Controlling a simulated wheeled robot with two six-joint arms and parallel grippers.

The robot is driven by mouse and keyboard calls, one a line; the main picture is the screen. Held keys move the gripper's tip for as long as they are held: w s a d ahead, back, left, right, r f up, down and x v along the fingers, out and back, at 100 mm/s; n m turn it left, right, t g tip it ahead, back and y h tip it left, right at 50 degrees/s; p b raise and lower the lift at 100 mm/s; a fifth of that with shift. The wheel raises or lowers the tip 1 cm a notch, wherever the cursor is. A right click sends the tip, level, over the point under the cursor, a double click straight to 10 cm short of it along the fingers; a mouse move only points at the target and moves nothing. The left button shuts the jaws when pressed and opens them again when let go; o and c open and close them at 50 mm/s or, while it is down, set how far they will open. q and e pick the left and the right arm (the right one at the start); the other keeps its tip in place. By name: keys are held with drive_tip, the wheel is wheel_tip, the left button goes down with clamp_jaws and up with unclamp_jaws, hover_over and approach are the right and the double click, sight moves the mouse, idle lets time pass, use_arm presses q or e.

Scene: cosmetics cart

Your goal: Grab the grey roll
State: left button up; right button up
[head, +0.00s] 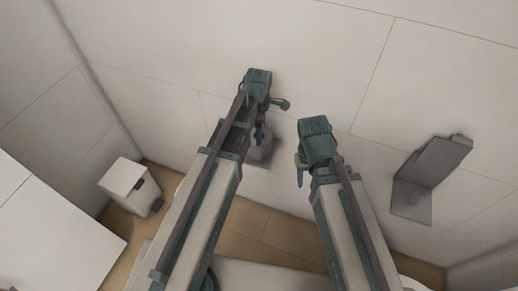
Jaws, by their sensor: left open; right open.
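A grey rounded thing (262,149), which looks like the grey roll, is at the wall in the middle of the head view. It is partly hidden behind my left arm and gripper. My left gripper (270,118) is open and appears just above it in the picture, with nothing seen between its fingers. I cannot tell how far apart in depth they are. My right gripper (301,168) is open, to the right of the grey thing and apart from it in the picture. Its fingers are partly hidden by its own wrist.
A grey angled fixture (432,168) is on the wall at the right. A small white bin (130,187) stands on the tan floor at the left. A large white surface (50,235) fills the lower left. The tiled wall above the grippers is bare.

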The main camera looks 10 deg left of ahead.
sight(255, 153)
use_arm(q)
drive_tip(key=shift+f, duration=0.1)
drive_tip(key=f+b, duration=0.5)
drive_tip(key=shift+s+f, duration=0.15)
drive_tip(key=shift+s, duration=0.15)
clamp_jaws()
